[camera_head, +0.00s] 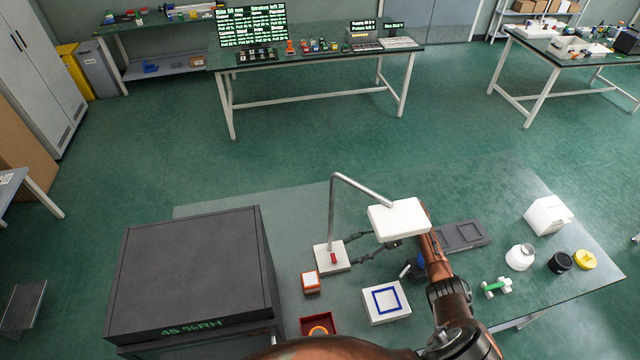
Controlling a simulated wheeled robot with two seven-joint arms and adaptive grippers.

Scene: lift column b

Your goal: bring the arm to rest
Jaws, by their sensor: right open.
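My right arm (441,275) reaches forward from the bottom edge over the near table. My right gripper (354,249) points left, with its two dark fingers apart and nothing seen between them. It is beside the white base (326,262) of a lamp-like stand, near its red switch (333,258). I cannot tell whether the fingers touch the base. The stand's white head (398,220) hides part of the gripper and wrist. My left gripper is not in view.
A dark cabinet reading 45 %RH (190,270) fills the table's left. Close by are an orange-white device (311,282), a blue-square white plate (405,309), a red tray (304,322) and a grey tray (483,233). A white box (548,215) and jars (560,262) stand right.

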